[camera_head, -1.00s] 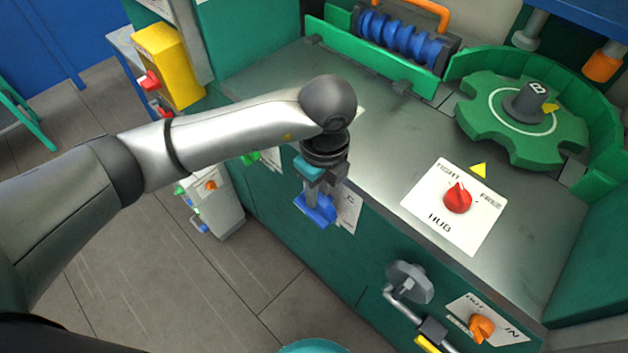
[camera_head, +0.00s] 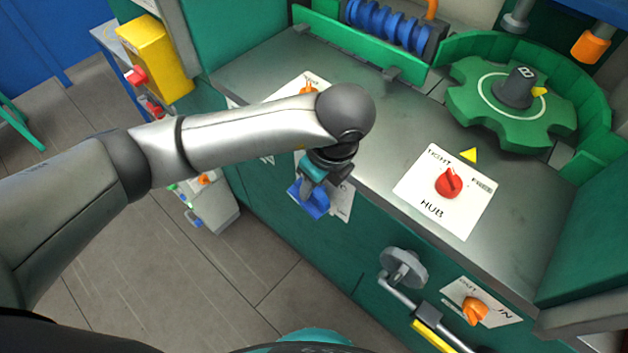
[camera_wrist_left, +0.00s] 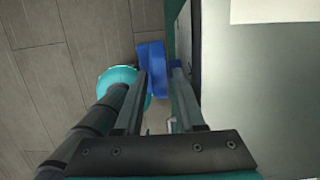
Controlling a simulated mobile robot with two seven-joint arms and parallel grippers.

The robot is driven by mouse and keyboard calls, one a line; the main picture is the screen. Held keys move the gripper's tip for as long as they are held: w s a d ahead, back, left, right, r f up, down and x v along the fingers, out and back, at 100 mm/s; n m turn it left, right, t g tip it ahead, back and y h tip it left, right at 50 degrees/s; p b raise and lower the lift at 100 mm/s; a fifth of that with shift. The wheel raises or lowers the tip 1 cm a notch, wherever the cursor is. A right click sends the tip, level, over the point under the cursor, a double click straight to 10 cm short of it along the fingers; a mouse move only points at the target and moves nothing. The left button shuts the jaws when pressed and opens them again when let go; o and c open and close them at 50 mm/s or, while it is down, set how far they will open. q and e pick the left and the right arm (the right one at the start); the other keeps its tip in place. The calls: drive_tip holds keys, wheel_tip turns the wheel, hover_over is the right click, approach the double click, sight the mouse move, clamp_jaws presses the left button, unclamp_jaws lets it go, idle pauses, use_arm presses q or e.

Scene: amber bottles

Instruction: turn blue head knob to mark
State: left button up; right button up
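The blue knob (camera_head: 311,203) is on the green front of the machine, beside a white label plate (camera_head: 343,203) that my arm partly covers. My left gripper (camera_head: 318,182) reaches down to the knob. In the left wrist view the blue knob (camera_wrist_left: 152,62) shows at and between the tips of the two fingers (camera_wrist_left: 160,80), which are a little apart and appear closed on it. I cannot make out the knob's pointer or its mark. My right gripper is not in view.
On the grey top stand a red HUB knob (camera_head: 448,183) on a white plate and a green gear-like wheel (camera_head: 480,105). A crank handle (camera_head: 404,268) and an orange knob (camera_head: 474,310) stick out from the front, right of my gripper.

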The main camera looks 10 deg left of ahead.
use_arm(q)
drive_tip(key=p+v, duration=0.3)
drive_tip(key=v, duration=1.2)
drive_tip(key=shift+r, duration=0.15)
